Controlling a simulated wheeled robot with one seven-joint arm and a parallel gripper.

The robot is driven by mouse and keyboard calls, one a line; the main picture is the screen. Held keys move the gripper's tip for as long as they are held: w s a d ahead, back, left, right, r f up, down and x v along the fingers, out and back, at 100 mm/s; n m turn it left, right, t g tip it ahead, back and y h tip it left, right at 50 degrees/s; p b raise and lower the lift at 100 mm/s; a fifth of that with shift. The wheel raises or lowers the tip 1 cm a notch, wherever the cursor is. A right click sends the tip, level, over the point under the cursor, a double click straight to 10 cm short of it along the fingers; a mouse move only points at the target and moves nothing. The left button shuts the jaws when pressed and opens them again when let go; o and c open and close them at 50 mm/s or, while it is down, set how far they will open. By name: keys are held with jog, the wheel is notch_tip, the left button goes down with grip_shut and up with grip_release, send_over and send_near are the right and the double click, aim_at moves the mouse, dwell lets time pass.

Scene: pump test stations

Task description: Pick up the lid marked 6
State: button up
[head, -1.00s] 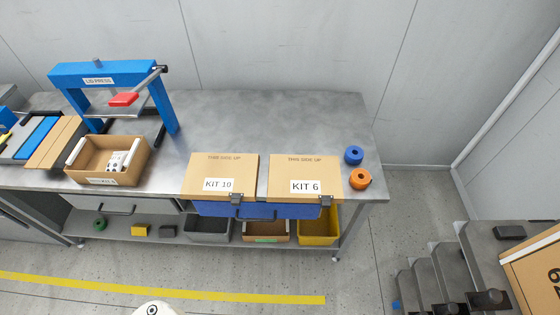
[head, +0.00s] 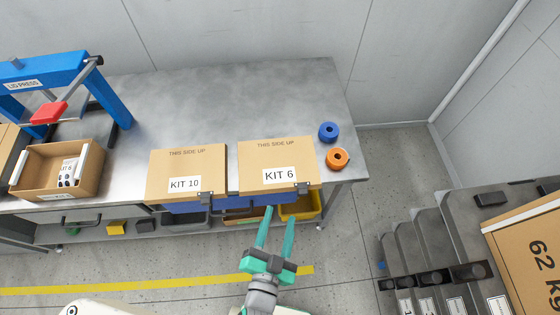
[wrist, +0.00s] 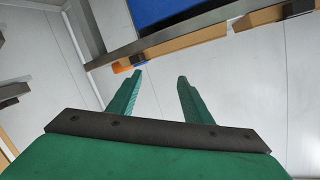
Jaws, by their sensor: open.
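The lid marked KIT 6 (head: 277,158) is a flat tan panel with a white label and THIS SIDE UP print. It lies at the front edge of the steel table, jutting slightly over it, with a dark clip at its front right. My gripper (head: 279,214) has teal fingers, apart and empty, just in front of the table edge below this lid and not touching it. In the wrist view my gripper (wrist: 158,76) points toward the table edge. A tan edge there (wrist: 180,45) seems to be this lid's.
A similar KIT 10 lid (head: 187,172) lies close on the left. Blue (head: 329,131) and orange (head: 338,158) rolls stand on the right. An open carton (head: 58,172) and a blue lid press (head: 110,95) are at left. Bins sit below; a stepped rack (head: 430,262) stands right.

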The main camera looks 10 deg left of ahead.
jog(key=w+a+r+n+g+y, duration=0.65)
jog(key=w+a+r+y, duration=0.65)
jog(key=w+a+r, duration=0.75)
jog(key=n+g+h, duration=0.2)
jog(key=g+h, duration=0.7)
jog(key=h, duration=0.4)
send_over(303, 193)
notch_tip(303, 193, down, 13)
jog(key=shift+n, duration=0.25)
notch_tip(303, 193, down, 10)
jog(key=shift+d+f, duration=0.1)
